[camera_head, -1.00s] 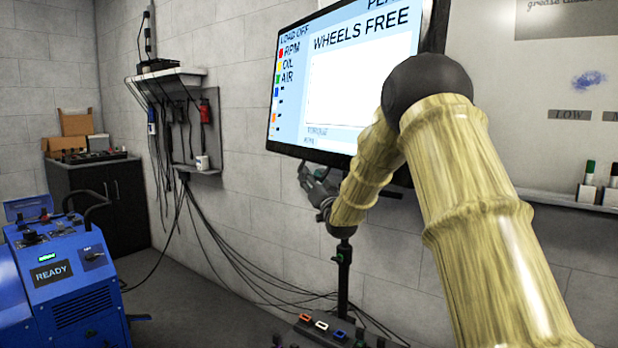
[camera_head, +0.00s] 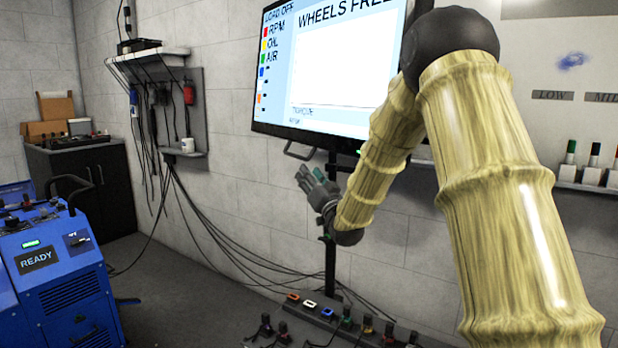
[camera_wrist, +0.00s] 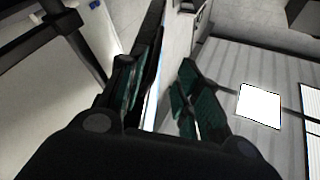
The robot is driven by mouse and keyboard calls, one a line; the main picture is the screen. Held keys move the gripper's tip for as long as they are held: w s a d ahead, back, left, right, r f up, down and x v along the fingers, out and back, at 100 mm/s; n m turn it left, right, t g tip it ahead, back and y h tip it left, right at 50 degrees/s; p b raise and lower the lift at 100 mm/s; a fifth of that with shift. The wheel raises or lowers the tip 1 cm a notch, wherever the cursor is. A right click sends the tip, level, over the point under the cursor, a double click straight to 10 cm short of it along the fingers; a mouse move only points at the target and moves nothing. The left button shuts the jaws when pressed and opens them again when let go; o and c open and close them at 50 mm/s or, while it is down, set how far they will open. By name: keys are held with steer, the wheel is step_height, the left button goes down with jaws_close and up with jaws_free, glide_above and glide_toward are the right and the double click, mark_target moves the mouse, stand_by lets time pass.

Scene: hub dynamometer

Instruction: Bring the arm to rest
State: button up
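My arm, with its wood-patterned links, reaches from the lower right toward the wall and bends at a dark elbow. My gripper (camera_head: 314,186) hangs in front of the stand post, below the wall monitor (camera_head: 322,70). In the wrist view, its two green-padded fingers (camera_wrist: 160,88) stand apart with nothing between them. The monitor reads "WHEELS FREE".
A row of coloured switches and levers (camera_head: 328,314) lies low below the gripper. A blue machine (camera_head: 68,290) marked "READY" stands at left. Cables hang from a wall shelf (camera_head: 150,55). Marker pens (camera_head: 592,160) stand on a ledge at right. Floor is open at centre left.

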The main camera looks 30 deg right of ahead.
steer(key=s+a+f+n+g, duration=0.15)
steer(key=a+f, duration=0.25)
steer(key=f, duration=0.7)
steer(key=s+a+f+g+y, duration=0.1)
steer(key=s+a+f+g, duration=0.2)
steer(key=f, duration=0.7)
steer(key=a+f+g, duration=0.3)
steer(key=a+f, duration=0.2)
steer(key=f, duration=0.6)
steer(key=s+a+f+n+g+y, duration=0.1)
steer(key=s+a+f+g, duration=0.25)
steer(key=s+f, duration=0.6)
steer(key=s+a+f+n+g, duration=0.15)
steer(key=s+a+f, duration=0.45)
steer(key=f, duration=0.6)
steer(key=s+a+f+n+g, duration=0.1)
steer(key=s+a+f+g, duration=0.25)
steer(key=s, duration=0.85)
steer(key=s+a+f+g+y, duration=0.1)
steer(key=s+a+f+g, duration=0.3)
steer(key=s, duration=0.7)
steer(key=s+a+f+n+g, duration=0.15)
steer(key=s+f, duration=0.35)
steer(key=s, duration=0.7)
step_height(320, 180, up, 18)
steer(key=p, duration=1.8)
steer(key=shift+w+m, duration=0.2)
steer(key=shift+m, duration=0.25)
steer(key=shift+f+g, duration=0.1)
steer(key=shift+g, duration=0.15)
